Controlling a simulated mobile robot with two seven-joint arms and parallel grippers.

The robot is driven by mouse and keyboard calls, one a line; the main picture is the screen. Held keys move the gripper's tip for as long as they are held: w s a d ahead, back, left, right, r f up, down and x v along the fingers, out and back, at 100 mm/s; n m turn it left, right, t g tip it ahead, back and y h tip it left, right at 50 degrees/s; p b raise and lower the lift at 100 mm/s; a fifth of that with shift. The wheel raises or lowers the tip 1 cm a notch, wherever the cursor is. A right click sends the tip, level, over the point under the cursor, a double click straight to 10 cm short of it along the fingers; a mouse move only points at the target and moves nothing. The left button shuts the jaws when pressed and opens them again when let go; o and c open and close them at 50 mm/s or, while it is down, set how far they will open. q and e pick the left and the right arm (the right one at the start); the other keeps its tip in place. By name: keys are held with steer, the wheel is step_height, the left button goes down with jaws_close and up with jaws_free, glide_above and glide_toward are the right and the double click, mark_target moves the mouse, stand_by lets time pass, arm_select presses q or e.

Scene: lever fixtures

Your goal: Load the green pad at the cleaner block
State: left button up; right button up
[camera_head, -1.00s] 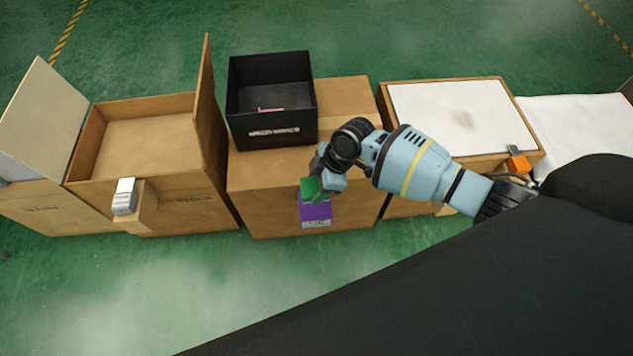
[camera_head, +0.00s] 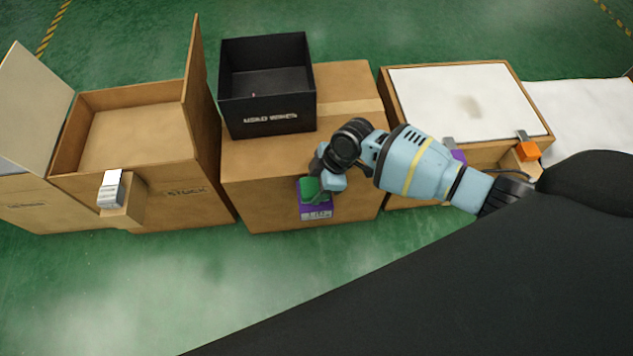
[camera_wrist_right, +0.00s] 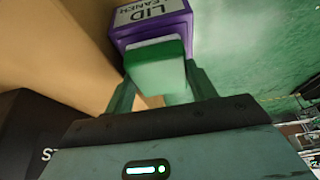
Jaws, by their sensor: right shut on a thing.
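The green pad (camera_head: 308,189) is between the fingers of my right gripper (camera_head: 318,182), at the purple cleaner block (camera_head: 317,211) on the front of the middle cardboard box. In the right wrist view the green pad (camera_wrist_right: 155,66) has a pale layer on its far side and overlaps the front of the purple block (camera_wrist_right: 151,22), which is labelled "LID CLEANER". The two dark fingers of my right gripper (camera_wrist_right: 160,82) are on either side of the pad. I cannot tell whether pad and block touch. My left gripper is not in view.
A black bin (camera_head: 266,90) stands on the middle box (camera_head: 245,185). An open cardboard box (camera_head: 170,195) with a raised flap is at left. A box with a stained white top (camera_head: 425,95) and an orange block (camera_head: 528,151) is at right. Green floor is clear in front.

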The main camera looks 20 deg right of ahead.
mark_target(317, 186)
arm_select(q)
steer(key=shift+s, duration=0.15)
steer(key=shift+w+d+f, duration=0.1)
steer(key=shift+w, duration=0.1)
arm_select(e)
steer(key=shift+f, duration=0.25)
stand_by(0.3)
arm_select(q)
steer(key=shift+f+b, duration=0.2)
steer(key=shift+b, duration=0.15)
arm_select(e)
steer(key=shift+f, duration=0.25)
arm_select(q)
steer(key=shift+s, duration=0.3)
arm_select(e)
steer(key=shift+f, duration=0.1)
stand_by(0.4)
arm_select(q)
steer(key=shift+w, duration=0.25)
